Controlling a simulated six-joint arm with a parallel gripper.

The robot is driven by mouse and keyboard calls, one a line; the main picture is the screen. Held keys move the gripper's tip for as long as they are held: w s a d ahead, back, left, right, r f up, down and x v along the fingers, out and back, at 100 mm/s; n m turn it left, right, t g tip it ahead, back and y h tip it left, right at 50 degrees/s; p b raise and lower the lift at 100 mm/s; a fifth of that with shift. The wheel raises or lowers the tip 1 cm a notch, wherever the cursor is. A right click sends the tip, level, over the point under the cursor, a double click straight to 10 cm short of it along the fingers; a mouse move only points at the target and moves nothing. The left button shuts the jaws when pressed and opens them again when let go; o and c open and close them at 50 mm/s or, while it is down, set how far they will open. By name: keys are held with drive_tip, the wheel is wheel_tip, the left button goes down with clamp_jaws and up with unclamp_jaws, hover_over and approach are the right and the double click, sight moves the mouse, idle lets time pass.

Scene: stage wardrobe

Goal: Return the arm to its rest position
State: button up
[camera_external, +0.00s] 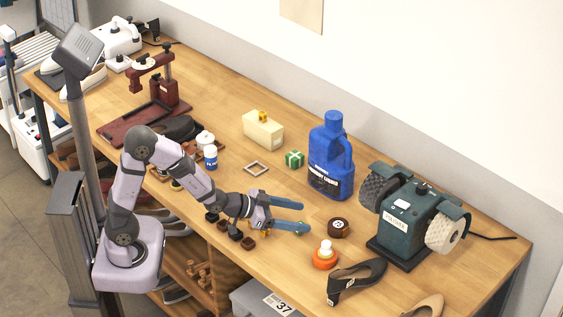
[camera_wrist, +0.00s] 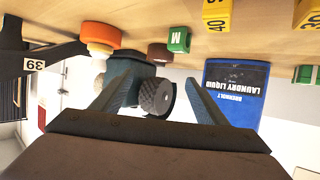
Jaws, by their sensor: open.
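My gripper (camera_external: 303,216) reaches out over the wooden workbench (camera_external: 205,108) in the external view, its two blue-grey fingers spread apart with nothing between them. The fingers also show in the wrist view (camera_wrist: 160,76), apart and empty. My arm leans out from its base at the bench's front edge, bent at the elbow, with the forearm sloping down to the right. The fingertips are above the bench, left of a dark brown round tin (camera_external: 339,227) and an orange-based bottle (camera_external: 325,255). The exact height above the bench is hard to tell.
A blue laundry jug (camera_external: 331,160), a green block (camera_external: 294,159) and a bench grinder (camera_external: 408,222) stand beyond my gripper. Small dark blocks (camera_external: 235,234) lie below the wrist. A black shoe (camera_external: 357,281) is at front right. A grey pole (camera_external: 83,130) rises left of my arm.

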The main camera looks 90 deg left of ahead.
idle(0.3)
drive_tip(key=shift+s+d+r+g+p, duration=0.1)
drive_tip(key=shift+s+d+g+p, duration=0.3)
drive_tip(key=shift+p, duration=0.2)
drive_tip(key=s+d+g+p, duration=0.1)
drive_tip(key=s+p, duration=0.1)
drive_tip(key=s+d+m+g+h+p, duration=0.1)
drive_tip(key=s+d+g+p, duration=0.1)
drive_tip(key=s, duration=0.1)
drive_tip(key=s+d+g+p, duration=0.1)
drive_tip(key=s+d+p, duration=0.1)
drive_tip(key=s, duration=0.1)
drive_tip(key=shift+m+g, duration=0.3)
drive_tip(key=shift+m, duration=0.1)
drive_tip(key=s+d+f+g+p, duration=0.1)
drive_tip(key=s+d+g, duration=0.2)
drive_tip(key=s, duration=0.6)
drive_tip(key=s+d+g+h, duration=0.1)
drive_tip(key=s+d+g, duration=0.2)
drive_tip(key=s, duration=0.7)
drive_tip(key=shift+d+f+g+h+p, duration=0.3)
drive_tip(key=shift+f+g+p, duration=0.05)
drive_tip(key=shift+g, duration=0.65)
drive_tip(key=shift+s, duration=0.1)
